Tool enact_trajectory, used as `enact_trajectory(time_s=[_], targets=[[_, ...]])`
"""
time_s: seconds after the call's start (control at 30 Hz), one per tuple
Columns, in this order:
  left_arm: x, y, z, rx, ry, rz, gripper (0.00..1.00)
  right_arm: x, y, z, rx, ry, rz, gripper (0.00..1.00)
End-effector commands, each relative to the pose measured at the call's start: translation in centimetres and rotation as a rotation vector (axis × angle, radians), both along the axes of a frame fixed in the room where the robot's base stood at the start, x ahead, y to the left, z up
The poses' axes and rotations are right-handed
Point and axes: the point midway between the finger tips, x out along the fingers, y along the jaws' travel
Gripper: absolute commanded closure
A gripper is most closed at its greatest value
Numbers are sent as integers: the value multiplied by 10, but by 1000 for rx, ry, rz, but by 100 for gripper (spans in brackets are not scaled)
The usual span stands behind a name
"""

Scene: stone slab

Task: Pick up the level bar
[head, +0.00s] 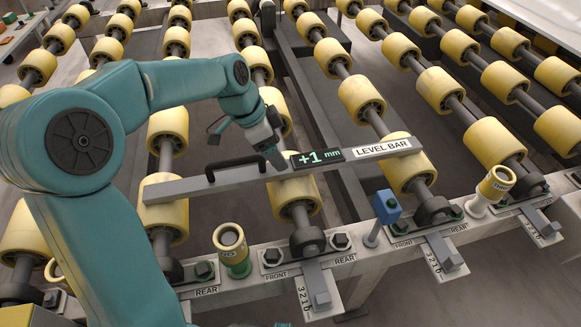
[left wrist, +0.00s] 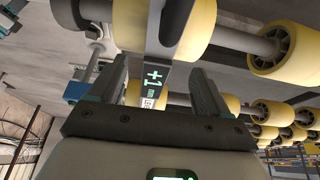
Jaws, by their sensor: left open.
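The level bar (head: 350,153) is a long grey bar with a black handle, a dark display reading "+1 mm" and a white "LEVEL BAR" label. In the head view it lies across several yellow rollers. My left gripper (head: 274,158) is over the bar's middle, between the handle and the display. In the left wrist view my left gripper (left wrist: 160,75) is open, and the bar's display (left wrist: 154,78) shows between its two dark fingers. Whether the fingers touch the bar is unclear. My right gripper is not in view.
Yellow rollers (head: 362,99) on dark shafts fill the space around the bar. Dark gaps lie between the rollers.

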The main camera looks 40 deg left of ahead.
Motion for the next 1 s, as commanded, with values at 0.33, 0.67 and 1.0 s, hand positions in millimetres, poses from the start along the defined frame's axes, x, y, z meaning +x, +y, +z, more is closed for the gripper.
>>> enact_trajectory(time_s=[0.33,0.67,1.0], targets=[[16,-12,-37,-1,3,-2,22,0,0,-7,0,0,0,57],[25,-18,-57,0,-2,-1,22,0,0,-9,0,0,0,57],[25,-17,-57,0,-2,-1,100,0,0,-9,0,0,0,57]])
